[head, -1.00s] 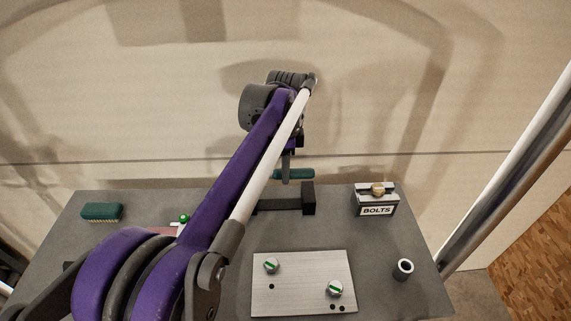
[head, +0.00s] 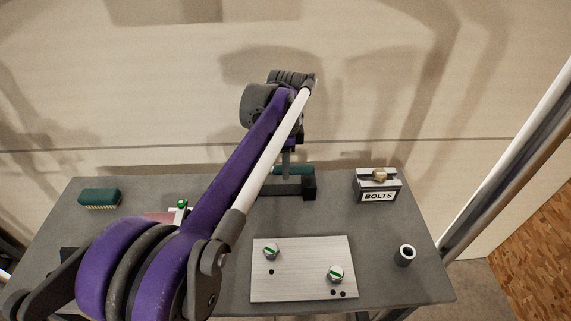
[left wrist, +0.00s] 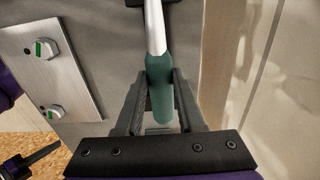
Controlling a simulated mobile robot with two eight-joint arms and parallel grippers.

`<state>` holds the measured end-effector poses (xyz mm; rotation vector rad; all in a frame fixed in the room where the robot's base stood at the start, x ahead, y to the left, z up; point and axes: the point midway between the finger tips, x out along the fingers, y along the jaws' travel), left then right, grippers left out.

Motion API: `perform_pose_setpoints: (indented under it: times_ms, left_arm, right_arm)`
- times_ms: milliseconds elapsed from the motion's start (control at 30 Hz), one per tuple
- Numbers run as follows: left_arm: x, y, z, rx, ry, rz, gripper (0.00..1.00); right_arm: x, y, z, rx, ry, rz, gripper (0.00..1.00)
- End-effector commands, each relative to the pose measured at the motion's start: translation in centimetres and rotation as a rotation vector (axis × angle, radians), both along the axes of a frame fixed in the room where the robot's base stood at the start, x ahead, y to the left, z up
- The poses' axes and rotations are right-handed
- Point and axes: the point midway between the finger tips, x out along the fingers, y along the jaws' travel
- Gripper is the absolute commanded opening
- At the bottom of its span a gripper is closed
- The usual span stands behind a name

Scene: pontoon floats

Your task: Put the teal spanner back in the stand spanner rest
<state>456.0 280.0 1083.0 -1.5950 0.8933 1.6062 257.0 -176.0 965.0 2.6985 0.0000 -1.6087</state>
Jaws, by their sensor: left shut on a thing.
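The teal spanner has a teal handle (left wrist: 159,90) and a silver shaft (left wrist: 154,28). My left gripper (left wrist: 160,76) is shut on the handle, a finger on each side. In the head view the teal handle (head: 293,170) shows behind my left gripper (head: 286,166), just above the spanner rest. The rest is a dark bar with a black block (head: 309,187) at the table's back edge; my arm hides its left part. A dark part at the top of the left wrist view, by the shaft's far end, may be the rest. I cannot tell whether they touch.
A metal plate (head: 304,284) with two green-marked bolts lies in front. A green brush (head: 100,197) lies at the back left. A dark part with purple in the left wrist view may be my right gripper (left wrist: 45,154).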

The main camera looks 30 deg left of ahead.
Motion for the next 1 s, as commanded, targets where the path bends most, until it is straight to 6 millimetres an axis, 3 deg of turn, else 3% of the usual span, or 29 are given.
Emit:
perform_pose_setpoints:
  times_ms: [1000]
  left_arm:
    - [-0.1, 0.0, -1.2, 0.000, 0.000, 0.000, 0.00]
  right_arm:
    - [-0.3, 0.0, -0.7, 0.000, 0.005, 0.000, 0.00]
